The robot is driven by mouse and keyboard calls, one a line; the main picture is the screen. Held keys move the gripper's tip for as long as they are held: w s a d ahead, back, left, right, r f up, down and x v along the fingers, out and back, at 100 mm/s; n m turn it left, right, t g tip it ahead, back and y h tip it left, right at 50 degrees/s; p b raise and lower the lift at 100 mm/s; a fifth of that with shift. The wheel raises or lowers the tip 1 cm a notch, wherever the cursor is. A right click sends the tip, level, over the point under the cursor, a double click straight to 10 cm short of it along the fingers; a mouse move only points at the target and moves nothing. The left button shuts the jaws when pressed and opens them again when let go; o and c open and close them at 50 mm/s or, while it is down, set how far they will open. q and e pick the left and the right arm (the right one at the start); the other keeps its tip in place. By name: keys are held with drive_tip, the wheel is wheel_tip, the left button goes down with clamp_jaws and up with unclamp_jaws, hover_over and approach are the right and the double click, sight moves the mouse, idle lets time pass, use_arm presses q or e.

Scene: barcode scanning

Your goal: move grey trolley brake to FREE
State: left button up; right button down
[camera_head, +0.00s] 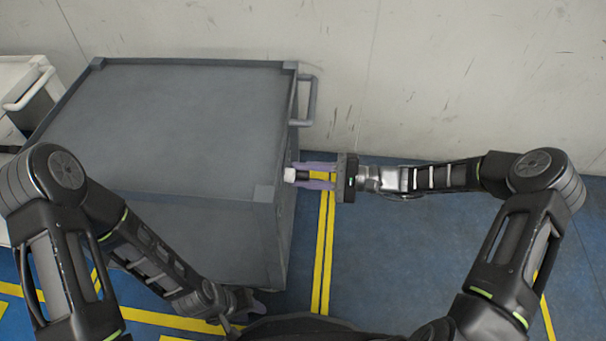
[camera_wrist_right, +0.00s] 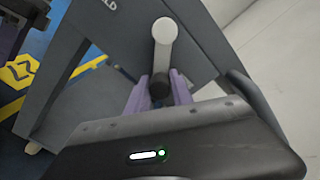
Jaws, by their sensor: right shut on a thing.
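The grey trolley (camera_head: 170,110) stands left of centre in the head view. Its brake lever (camera_head: 291,174) sticks out from the trolley's right side. In the right wrist view the lever (camera_wrist_right: 163,45) has a pale round pivot and arm and a black knob. Lettering ending in "LD" (camera_wrist_right: 104,4) shows beside it; the rest is cut off. My right gripper (camera_head: 304,174) has its purple fingers shut on the black knob, one on each side; it also shows in the wrist view (camera_wrist_right: 159,90). My left gripper (camera_head: 247,302) is low by the trolley's front, its jaw opening unclear.
A white trolley (camera_head: 22,75) stands at the far left, close to the grey one. The grey trolley's handle (camera_head: 310,100) juts out at its back right corner. A wall (camera_head: 420,80) runs behind. Blue floor with yellow lines (camera_head: 400,250) is clear at right.

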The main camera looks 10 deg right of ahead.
drive_tip(key=shift+w+d, duration=0.1)
drive_tip(key=c, duration=1.2)
unclamp_jaws()
drive_tip(key=p+v, duration=0.1)
drive_tip(key=v, duration=0.6)
drive_tip(key=shift+d, duration=0.35)
